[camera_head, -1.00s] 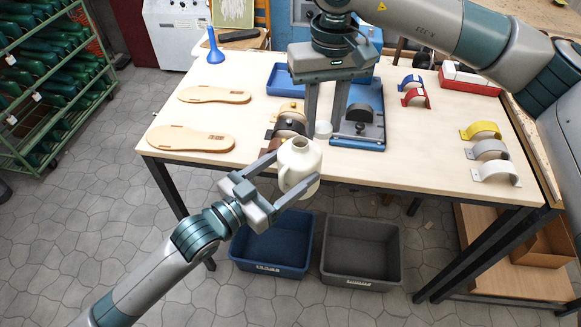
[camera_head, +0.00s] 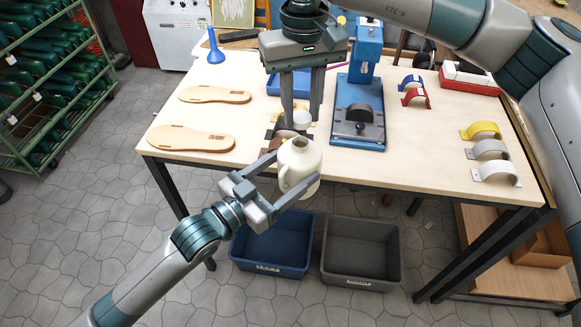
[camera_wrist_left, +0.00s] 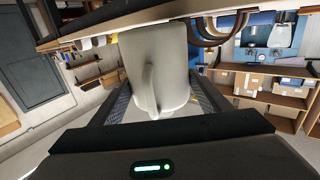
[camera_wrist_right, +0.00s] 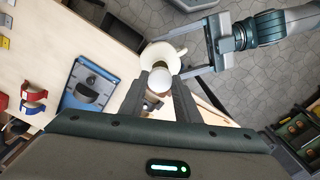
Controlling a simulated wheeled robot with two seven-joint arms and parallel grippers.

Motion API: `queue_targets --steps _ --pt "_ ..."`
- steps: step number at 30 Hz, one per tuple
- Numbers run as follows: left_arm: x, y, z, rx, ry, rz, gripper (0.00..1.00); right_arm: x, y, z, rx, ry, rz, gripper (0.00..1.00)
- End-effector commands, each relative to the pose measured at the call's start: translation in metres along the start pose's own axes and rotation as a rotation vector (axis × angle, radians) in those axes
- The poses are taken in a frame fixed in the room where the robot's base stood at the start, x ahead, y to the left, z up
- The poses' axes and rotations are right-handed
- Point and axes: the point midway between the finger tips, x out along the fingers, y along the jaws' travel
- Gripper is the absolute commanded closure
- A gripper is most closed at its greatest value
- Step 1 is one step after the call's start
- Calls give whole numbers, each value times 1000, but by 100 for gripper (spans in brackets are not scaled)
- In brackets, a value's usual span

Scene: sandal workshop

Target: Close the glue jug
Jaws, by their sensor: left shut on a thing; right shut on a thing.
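The cream glue jug (camera_head: 299,168) is upright with its round mouth open, off the table's front edge. My left gripper (camera_head: 296,174) is shut around its body; the jug and its handle fill the middle of the left wrist view (camera_wrist_left: 155,70). My right gripper (camera_head: 301,115) points down from above and is shut on a white cap (camera_head: 302,121). The cap is just behind and above the jug's mouth, apart from it in the head view. In the right wrist view the cap (camera_wrist_right: 163,84) sits between the fingertips and overlaps part of the jug (camera_wrist_right: 160,54).
The wooden table (camera_head: 420,155) holds two tan soles (camera_head: 191,138), a blue funnel (camera_head: 215,48), a blue press (camera_head: 360,110) and several coloured arches (camera_head: 482,130). A blue bin (camera_head: 270,245) and a grey bin (camera_head: 360,250) stand on the floor below.

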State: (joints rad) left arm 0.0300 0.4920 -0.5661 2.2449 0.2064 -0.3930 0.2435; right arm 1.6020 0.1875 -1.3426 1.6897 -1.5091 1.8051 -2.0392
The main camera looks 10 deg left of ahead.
Motion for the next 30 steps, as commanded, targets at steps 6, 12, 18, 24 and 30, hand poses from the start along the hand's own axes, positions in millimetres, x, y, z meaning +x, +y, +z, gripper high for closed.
queue_targets --steps 6,12,18,24,30 --pt "0 0 -1 0 2 0 70 18 0 0 1 -1 -2 94" --pt "0 0 -1 0 2 0 70 28 0 0 0 -1 -1 94" --pt "0 0 -1 0 2 0 70 30 0 0 0 -1 -1 94" --pt "0 0 -1 0 2 0 70 28 0 1 0 1 -1 94" --pt "0 0 -1 0 2 0 70 28 0 1 0 1 -1 94"
